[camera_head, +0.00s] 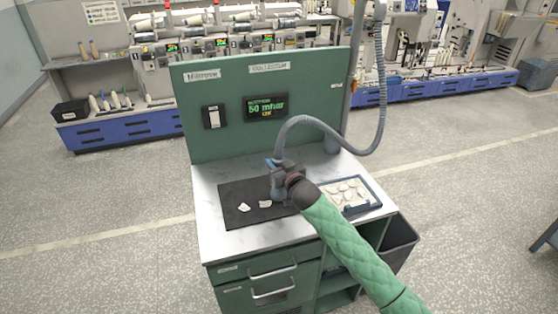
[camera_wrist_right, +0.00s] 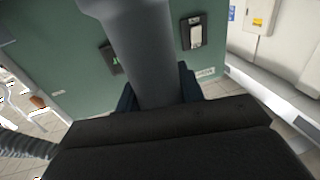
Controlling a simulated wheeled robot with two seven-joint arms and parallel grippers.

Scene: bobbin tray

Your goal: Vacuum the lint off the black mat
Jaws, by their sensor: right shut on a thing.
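The black mat (camera_head: 236,191) lies on the left part of the white worktop. Two pale lint tufts show on it, one to the left (camera_head: 245,207) and one nearer the gripper (camera_head: 265,204). My right gripper (camera_head: 276,176) is over the right part of the mat, shut on the grey vacuum hose nozzle (camera_head: 277,188). In the right wrist view the nozzle (camera_wrist_right: 150,55) rises between the dark jaws (camera_wrist_right: 158,97). My gripper and arm hide the mat's right part. I cannot tell whether the nozzle touches the mat. My left gripper is not in view.
The ribbed hose (camera_head: 330,127) arches from the nozzle to the right and up a post. A blue-edged tray (camera_head: 374,205) with several pale pieces lies on the right of the worktop. A green panel (camera_head: 225,145) with a switch (camera_head: 214,117) and a lit display (camera_head: 266,107) stands behind.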

